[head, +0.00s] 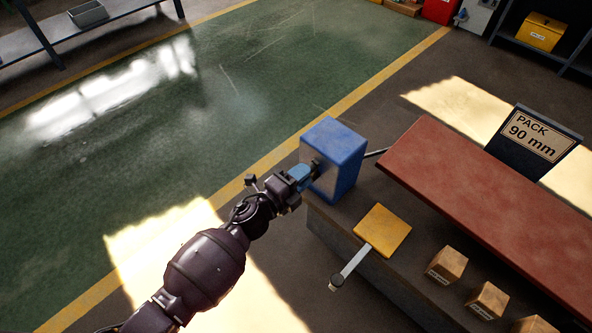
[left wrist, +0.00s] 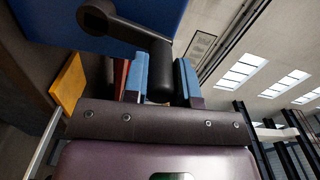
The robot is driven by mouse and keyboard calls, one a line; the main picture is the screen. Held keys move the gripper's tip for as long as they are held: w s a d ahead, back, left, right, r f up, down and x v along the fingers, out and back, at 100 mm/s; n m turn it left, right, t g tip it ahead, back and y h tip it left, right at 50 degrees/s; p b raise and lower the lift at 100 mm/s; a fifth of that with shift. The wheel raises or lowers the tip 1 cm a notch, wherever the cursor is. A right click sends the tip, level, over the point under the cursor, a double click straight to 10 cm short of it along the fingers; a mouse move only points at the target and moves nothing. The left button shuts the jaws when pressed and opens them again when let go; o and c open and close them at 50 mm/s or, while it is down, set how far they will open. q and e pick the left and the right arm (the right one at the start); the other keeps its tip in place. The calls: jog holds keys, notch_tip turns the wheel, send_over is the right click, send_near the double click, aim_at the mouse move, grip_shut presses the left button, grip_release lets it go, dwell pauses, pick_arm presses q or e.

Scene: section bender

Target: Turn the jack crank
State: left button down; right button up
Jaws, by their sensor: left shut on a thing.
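The jack crank is a dark arm (left wrist: 122,30) on the face of a blue box (head: 337,160), with a thick dark grip (left wrist: 161,72) at its end. The blue box also fills the top of the left wrist view (left wrist: 62,22). My left gripper (head: 301,174), with blue fingers, is at the near left face of the box. In the left wrist view, the fingers (left wrist: 163,82) stand on both sides of the grip, shut on it. In the head view, the gripper hides most of the crank. My right gripper is not in view.
A yellow block (head: 383,231) with a metal lever (head: 352,265) ending in a dark knob sits on the bench nearby. A long red slab (head: 480,180), a "PACK 90 mm" sign (head: 533,138) and several small wooden blocks (head: 447,265) are to the right. The green floor (head: 230,100) is clear.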

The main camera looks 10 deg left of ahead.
pick_arm(q)
jog(key=d+m, duration=0.1)
jog(key=m, duration=0.1)
jog(key=s+f+m+b, duration=0.1)
jog(key=m, duration=0.1)
jog(key=s+d+m+b, duration=0.1)
jog(key=shift+d+f+m, duration=0.3)
jog(key=shift+f+m, duration=0.1)
dwell(0.3)
jog(key=c, duration=0.9)
grip_release()
jog(key=shift+a, duration=0.1)
